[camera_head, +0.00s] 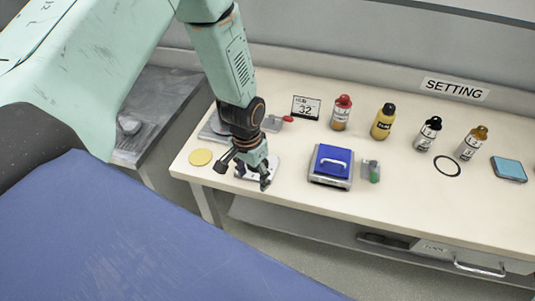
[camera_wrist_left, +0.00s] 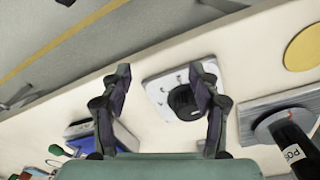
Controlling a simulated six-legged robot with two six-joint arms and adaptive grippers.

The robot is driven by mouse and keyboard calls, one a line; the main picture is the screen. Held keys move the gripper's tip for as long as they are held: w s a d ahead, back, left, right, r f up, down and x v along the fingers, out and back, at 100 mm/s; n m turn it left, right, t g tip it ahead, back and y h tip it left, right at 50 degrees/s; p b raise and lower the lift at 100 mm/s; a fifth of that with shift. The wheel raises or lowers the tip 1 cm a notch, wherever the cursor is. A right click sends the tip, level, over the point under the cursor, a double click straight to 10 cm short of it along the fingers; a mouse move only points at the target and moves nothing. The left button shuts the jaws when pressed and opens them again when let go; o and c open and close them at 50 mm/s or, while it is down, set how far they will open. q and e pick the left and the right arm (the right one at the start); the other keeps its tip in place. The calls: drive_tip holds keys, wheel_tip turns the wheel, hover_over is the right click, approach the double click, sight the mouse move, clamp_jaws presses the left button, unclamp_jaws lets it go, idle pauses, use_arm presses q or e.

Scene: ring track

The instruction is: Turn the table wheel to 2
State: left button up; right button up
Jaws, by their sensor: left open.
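The table wheel is a black round knob (camera_wrist_left: 182,102) on a white plate (camera_wrist_left: 158,92) with small marks round its edge, seen in the left wrist view. In the head view the white plate (camera_head: 268,164) lies near the table's front edge, and my gripper hides most of it. My left gripper (camera_head: 244,174) is open and empty above the plate, pointing down. In the left wrist view the gripper (camera_wrist_left: 160,75) has its right finger in front of part of the knob. The number the knob points to is too small to read. My right gripper is not in view.
A yellow disc (camera_head: 201,157) lies left of the plate. A blue box with a handle (camera_head: 331,164) and a small grey block with a green part (camera_head: 371,171) stand to the right. Several bottles, a sign reading 32 (camera_head: 306,108) and a red-handled lever (camera_head: 287,118) are behind.

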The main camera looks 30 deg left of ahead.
use_arm(q)
drive_tip(key=shift+m+y, duration=0.3)
drive_tip(key=shift+m, duration=0.1)
drive_tip(key=w+a+r, duration=0.1)
drive_tip(key=w+r, duration=0.1)
drive_tip(key=w+a+r, duration=0.1)
drive_tip(key=w+r, duration=0.1)
drive_tip(key=w+a+r, duration=0.1)
drive_tip(key=w+r, duration=0.1)
drive_tip(key=w, duration=0.1)
drive_tip(key=shift+w+r, duration=0.1)
drive_tip(key=shift+r, duration=0.2)
drive_tip(key=shift+f, duration=0.35)
wheel_tip(320, 180, down, 7)
drive_tip(key=shift+d+r, duration=0.1)
drive_tip(key=shift+r, duration=0.1)
drive_tip(key=shift+f, duration=0.1)
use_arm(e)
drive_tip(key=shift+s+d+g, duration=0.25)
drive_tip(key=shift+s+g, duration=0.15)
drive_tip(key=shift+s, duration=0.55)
use_arm(q)
drive_tip(key=c, duration=1.2)
